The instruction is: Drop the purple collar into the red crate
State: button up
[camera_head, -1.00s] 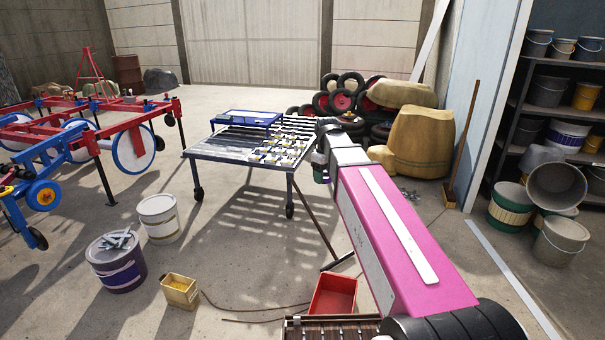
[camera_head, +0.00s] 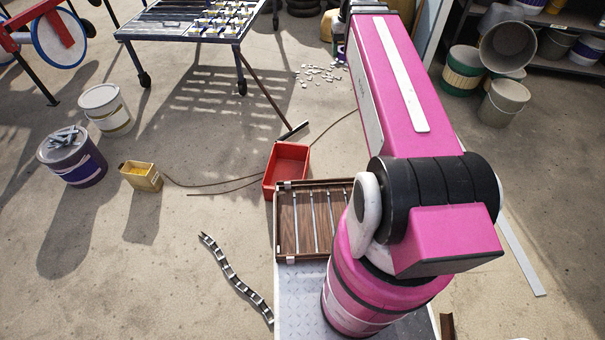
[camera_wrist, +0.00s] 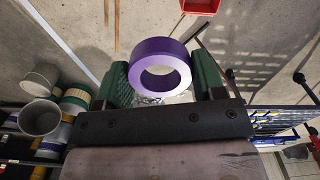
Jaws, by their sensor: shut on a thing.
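The purple collar (camera_wrist: 160,66) is a thick ring with a round hole. In the wrist view it sits between the two green fingers of my gripper (camera_wrist: 160,76), which are shut on it. In the head view my gripper is at the top, largely hidden behind my pink arm, with a little purple showing. The red crate (camera_head: 287,166) is an open box on the floor, left of my arm and well apart from the collar. It also shows at the top edge of the wrist view (camera_wrist: 201,6).
A slatted wooden tray (camera_head: 289,222) lies just in front of the crate. A yellow tub (camera_head: 142,177), a white bucket (camera_head: 106,110) and a purple-banded bucket (camera_head: 73,160) stand left. A long-handled tool (camera_head: 262,95) leans behind the crate. Pale scraps (camera_head: 318,72) lie beyond. Floor left is mostly clear.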

aim_at(287, 173)
jog(key=i+l+z, duration=0.15)
jog(key=l, duration=0.15)
jog(key=i+l+z, duration=0.15)
jog(key=l, duration=0.15)
jog(key=i+j+z, duration=0.15)
jog(key=i, duration=0.65)
jog(key=i+l+u, duration=0.15)
jog(key=i+l, duration=0.25)
jog(key=l, duration=0.15)
jog(key=i+l+u, duration=0.2)
jog(key=l, duration=0.4)
jog(key=l+u, duration=0.25)
jog(key=l, duration=0.35)
jog(key=k+u, duration=0.2)
jog(key=u, duration=0.4)
jog(key=j+u, duration=0.6)
jog(key=u, duration=0.2)
jog(key=j+u, duration=0.4)
jog(key=k+l, duration=0.05)
jog(key=l, duration=0.05)
